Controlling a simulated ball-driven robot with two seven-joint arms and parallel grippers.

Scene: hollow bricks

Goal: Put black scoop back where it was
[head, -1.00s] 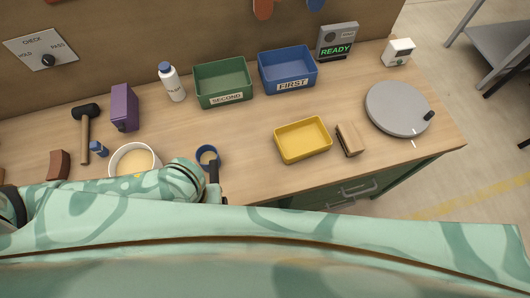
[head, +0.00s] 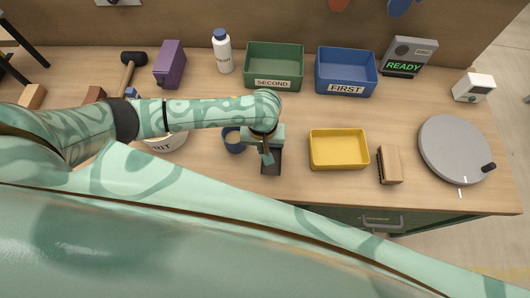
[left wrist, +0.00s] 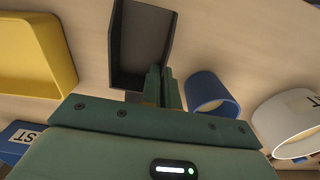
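The black scoop (head: 271,164) is at my left gripper (head: 266,152), near the table's front edge, between the blue cup and the yellow tray. In the left wrist view the scoop's open dark pan (left wrist: 140,45) extends ahead of the fingers (left wrist: 162,88), which are close together at its near end. The gripper looks shut on the scoop; its handle is mostly hidden. Whether the scoop touches the table is unclear. The blue cup (head: 234,140) stands just left of the gripper. A white tub (head: 165,142) with grit lettering is partly behind my left arm. My right gripper is not in view.
A yellow tray (head: 338,162) and a wooden brush (head: 390,165) lie to the right, with a grey turntable (head: 455,149) beyond. Green (head: 274,84) and blue (head: 346,91) bins, a white bottle (head: 222,52) and a purple box (head: 170,64) stand behind.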

